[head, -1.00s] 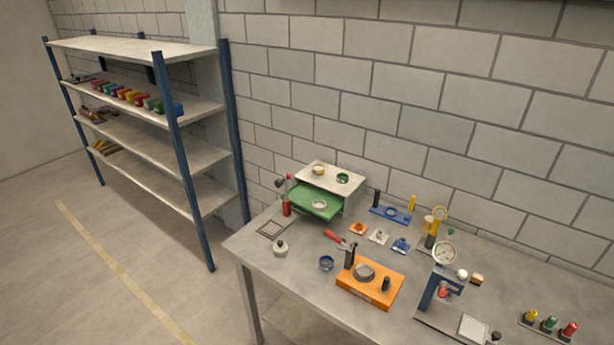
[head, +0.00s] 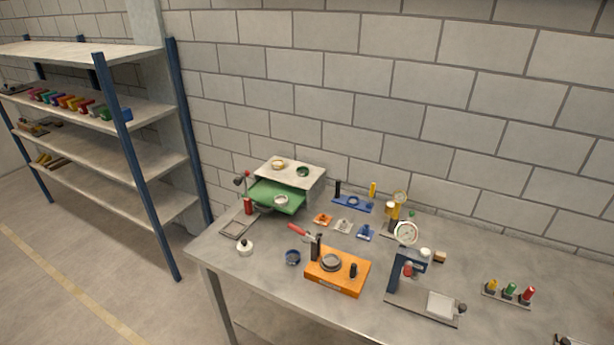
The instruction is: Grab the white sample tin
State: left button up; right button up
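A small round white tin (head: 280,200) with a grey inside sits on the green pulled-out tray (head: 262,192) of a white box (head: 310,181), at the back left of the bench. It looks like the white sample tin, though it is small in the picture. Neither of my grippers is in view.
The grey bench (head: 210,251) also carries a white pot with a dark knob (head: 246,248), an orange fixture (head: 325,279), a dial-gauge stand (head: 395,275) and several colored plugs (head: 510,291). A blue-post shelf (head: 128,150) stands left. Floor left of the bench is clear.

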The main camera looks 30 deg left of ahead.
aim_at(281, 201)
jog(key=u, duration=1.3)
